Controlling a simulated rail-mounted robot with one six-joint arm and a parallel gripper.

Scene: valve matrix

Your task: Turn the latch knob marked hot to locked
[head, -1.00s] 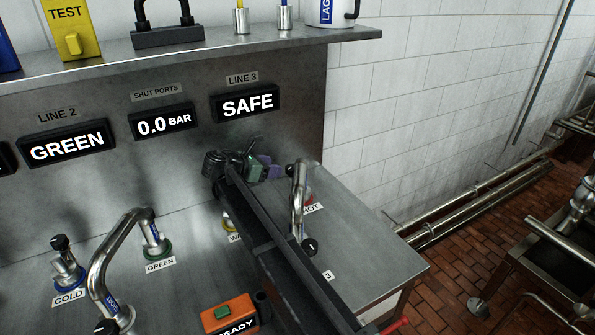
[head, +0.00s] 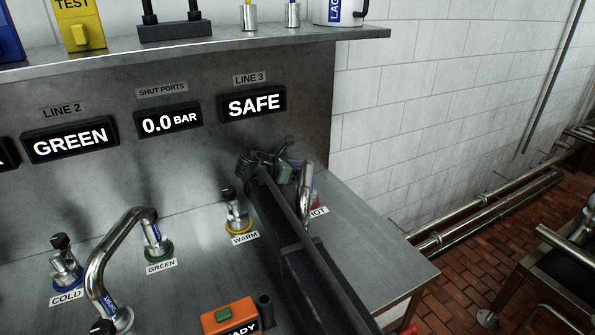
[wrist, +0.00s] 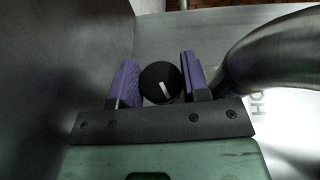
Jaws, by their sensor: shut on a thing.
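In the wrist view my gripper (wrist: 160,98) has its two purple pads on either side of a round black knob (wrist: 163,80) with a short white mark, shut on it. Part of a label reading "HO" (wrist: 261,103) lies to the right, partly behind a steel pipe. In the head view my gripper (head: 284,172) is beside the bent steel pipe (head: 305,188) by the red-ringed port and its HOT label (head: 318,211). The knob and fingertips are hidden there behind my arm and gripper. The white mark is tilted; its setting cannot be read.
The steel pipe (wrist: 262,50) passes close to the right pad in the wrist view. The WARM valve (head: 236,211) stands left of my arm. The LINE 3 display (head: 252,104) reads SAFE. A shelf (head: 200,52) juts out above. The bench's right end is clear.

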